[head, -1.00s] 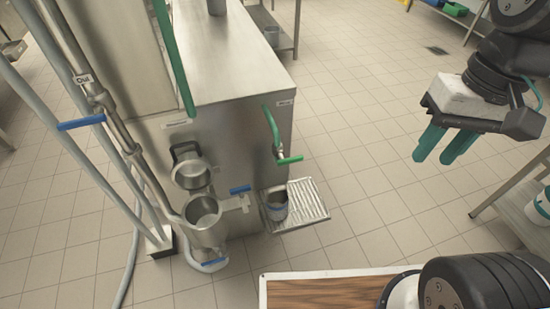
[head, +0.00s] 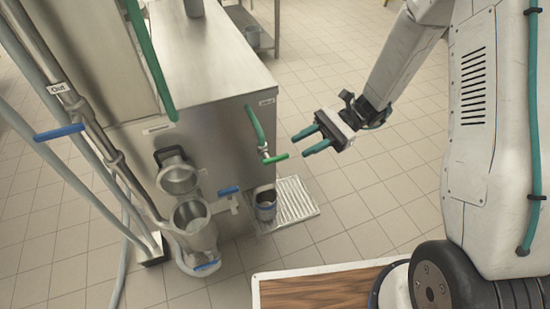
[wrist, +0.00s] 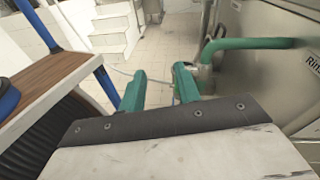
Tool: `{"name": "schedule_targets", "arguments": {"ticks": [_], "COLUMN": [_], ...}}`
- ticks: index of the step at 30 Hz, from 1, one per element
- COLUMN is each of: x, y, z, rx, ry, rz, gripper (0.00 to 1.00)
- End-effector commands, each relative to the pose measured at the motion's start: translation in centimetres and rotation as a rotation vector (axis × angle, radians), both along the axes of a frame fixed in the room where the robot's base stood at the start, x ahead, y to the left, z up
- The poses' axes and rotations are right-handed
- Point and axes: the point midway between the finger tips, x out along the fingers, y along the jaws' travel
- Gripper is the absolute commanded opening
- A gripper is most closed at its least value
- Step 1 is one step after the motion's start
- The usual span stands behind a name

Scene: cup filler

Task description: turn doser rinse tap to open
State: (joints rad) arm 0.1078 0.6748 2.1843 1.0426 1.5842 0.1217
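The rinse tap has a green lever handle (head: 275,158) at the lower end of a green pipe (head: 254,122) on the metal machine's side. The lever sticks out to the right, roughly crosswise to the downward pipe. My gripper (head: 300,146) is open and empty, just right of the lever, its fingers pointing at it with a small gap. In the wrist view my gripper (wrist: 160,78) has its two green fingers apart. The green pipe (wrist: 245,43) shows there beyond the right finger, near a partly cut-off label (wrist: 313,62). The lever is mostly hidden behind that finger.
A metal cup (head: 265,205) stands on the slatted drip tray (head: 298,203) below the tap. A wooden-topped surface (head: 315,288) is in front. The floor to the right is clear.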

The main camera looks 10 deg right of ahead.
Motion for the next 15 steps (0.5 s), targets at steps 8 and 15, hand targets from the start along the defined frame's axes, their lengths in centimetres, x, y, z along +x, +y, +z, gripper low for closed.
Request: {"name": "schedule_targets", "arguments": {"ticks": [8,15], "x": [1.7,1.3], "y": [0.4,2.4], "z": [-4.7,-5.1], "rx": [0.072,0.080], "ry": [0.146,0.162], "rz": [-0.121,-0.133], "gripper": [0.33,0.33]}}
